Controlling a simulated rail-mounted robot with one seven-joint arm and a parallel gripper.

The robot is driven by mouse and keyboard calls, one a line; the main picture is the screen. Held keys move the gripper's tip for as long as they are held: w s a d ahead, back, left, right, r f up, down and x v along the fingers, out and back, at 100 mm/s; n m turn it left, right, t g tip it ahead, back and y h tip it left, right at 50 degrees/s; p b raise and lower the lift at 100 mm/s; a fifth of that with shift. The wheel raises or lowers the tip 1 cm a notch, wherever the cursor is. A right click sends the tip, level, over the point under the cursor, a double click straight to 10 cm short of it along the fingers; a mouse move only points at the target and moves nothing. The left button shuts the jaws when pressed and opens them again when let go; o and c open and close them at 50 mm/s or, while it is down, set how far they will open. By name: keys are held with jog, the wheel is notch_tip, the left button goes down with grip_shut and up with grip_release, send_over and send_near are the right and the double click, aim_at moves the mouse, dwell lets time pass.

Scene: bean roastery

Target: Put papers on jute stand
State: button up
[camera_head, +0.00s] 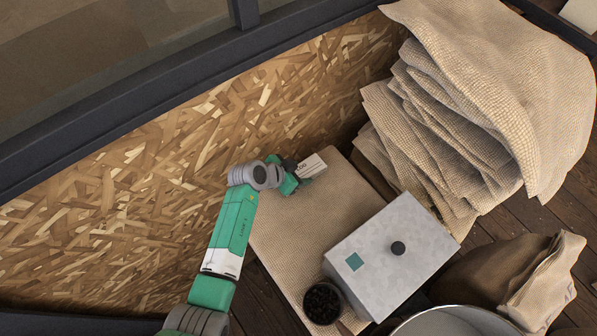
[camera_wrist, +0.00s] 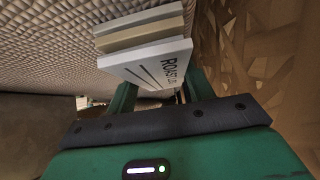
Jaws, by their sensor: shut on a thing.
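The papers (camera_head: 311,166) are a small white block with dark print at the far end of the jute-covered stand. In the wrist view the papers (camera_wrist: 148,62) show as stacked white and cream layers with "ROAST" lettering on the near face. My gripper (camera_wrist: 158,92) is shut on them, with a green finger on either side. In the head view my gripper (camera_head: 296,178) is at the stand's upper edge, by the board wall. The jute stand (camera_head: 290,231) is a low surface covered in woven cloth. I cannot tell whether the papers touch the cloth.
A grey metal box (camera_head: 405,262) with a dark knob and a bowl of dark beans (camera_head: 323,303) stand on the jute. Stacked sacks (camera_head: 465,110) rise at the right. A chipboard wall (camera_head: 150,190) runs close along the left. Bare cloth lies between gripper and box.

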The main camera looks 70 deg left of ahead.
jog(key=shift+f, duration=0.25)
jog(key=o, duration=1.1)
jog(key=shift+r, duration=0.1)
jog(key=shift+o, duration=0.2)
jog(key=shift+r, duration=0.25)
jog(key=p+v, duration=0.1)
jog(key=v, duration=1.1)
jog(key=shift+f, duration=0.1)
